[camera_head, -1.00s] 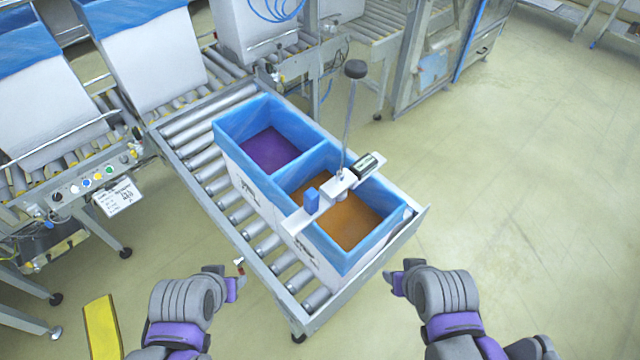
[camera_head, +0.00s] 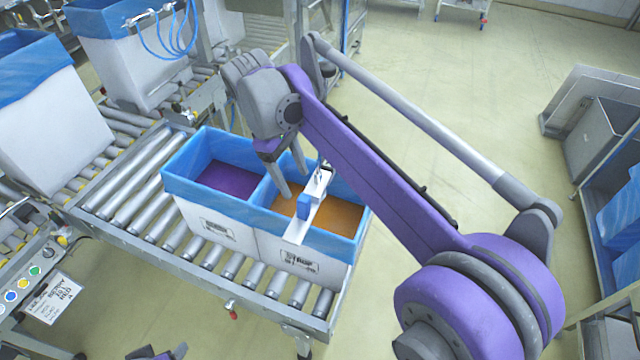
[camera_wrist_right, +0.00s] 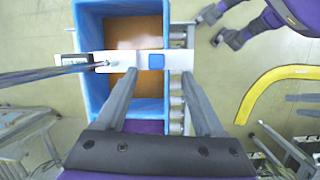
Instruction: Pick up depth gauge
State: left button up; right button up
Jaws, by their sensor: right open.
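The depth gauge (camera_head: 319,184), a white bar with a blue block and a small display, lies across the right-hand, orange-bottomed compartment of the blue-lined box. In the right wrist view the gauge (camera_wrist_right: 133,60) spans the box rim, its display at the left and its rod reaching left. In the head view my right arm hides part of it. My right gripper (camera_head: 294,178) is open above the box; in the right wrist view its fingertips (camera_wrist_right: 158,72) point at the bar, either side of the blue block, nothing between them. My left gripper (camera_wrist_right: 215,27) shows small, fingers apart.
The blue-lined box (camera_head: 214,215) stands on a roller conveyor (camera_head: 130,206); its other compartment has a purple bottom. More lined boxes (camera_head: 48,120) stand on conveyors at the left. A grey bin (camera_head: 597,135) and shelving stand at the right.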

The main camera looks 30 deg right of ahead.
aim_at(301, 196)
jog(key=w+f+g, duration=0.1)
jog(key=f+n, duration=0.1)
jog(key=shift+w+f+g+h+b, duration=0.3)
jog(key=shift+w+f+g+h, duration=0.05)
jog(key=shift+g+h, duration=0.05)
jog(key=shift+x, duration=3.15)
jog(key=shift+s, duration=0.1)
jog(key=shift+c, duration=0.2)
grip_shut()
